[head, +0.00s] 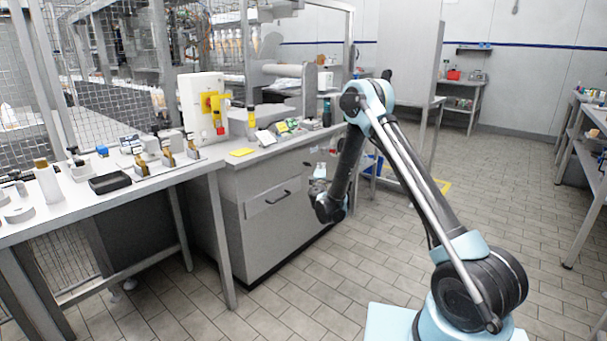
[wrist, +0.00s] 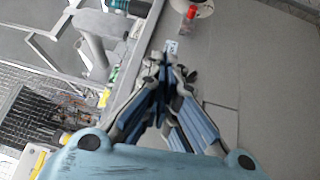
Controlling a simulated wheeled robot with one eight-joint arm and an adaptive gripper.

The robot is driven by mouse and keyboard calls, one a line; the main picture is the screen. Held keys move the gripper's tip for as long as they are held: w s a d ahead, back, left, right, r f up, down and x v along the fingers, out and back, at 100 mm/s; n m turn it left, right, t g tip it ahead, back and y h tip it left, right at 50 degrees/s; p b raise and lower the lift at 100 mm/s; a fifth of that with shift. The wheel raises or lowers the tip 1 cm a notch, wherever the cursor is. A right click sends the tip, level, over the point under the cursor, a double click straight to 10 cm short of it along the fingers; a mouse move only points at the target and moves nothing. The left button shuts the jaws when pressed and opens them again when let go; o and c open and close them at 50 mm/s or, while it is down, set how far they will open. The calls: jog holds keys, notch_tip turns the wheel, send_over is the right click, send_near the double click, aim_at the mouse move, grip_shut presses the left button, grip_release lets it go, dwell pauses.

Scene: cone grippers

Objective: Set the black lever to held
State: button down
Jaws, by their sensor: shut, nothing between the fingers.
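I cannot pick out the black lever with certainty. Small black-topped upright parts stand on the left table, one at its back left (head: 73,155) and one farther right (head: 156,131); they are too small to tell whether either is the lever or how it is set. My gripper (wrist: 163,75) is shut and empty, its blue-lined fingers together in the wrist view. In the head view the end of my arm hangs low, in front of the right end of the grey cabinet and apart from both tables. Its fingers are too small there to judge.
The left table (head: 55,222) holds a white bottle (head: 47,181), a black tray (head: 110,182) and several gold-and-grey pieces. The grey cabinet (head: 270,215) carries a white box (head: 203,105) with a yellow-and-red switch. Wire mesh stands behind. The tiled floor right of the cabinet is open.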

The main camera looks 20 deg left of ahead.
jog(key=s+a+f+n+y, duration=0.3)
jog(key=s+a+f+n, duration=0.1)
jog(key=a+f, duration=0.5)
jog(key=shift+s+y, duration=0.4)
jog(key=shift+s, duration=0.1)
jog(key=shift+w+r, duration=0.1)
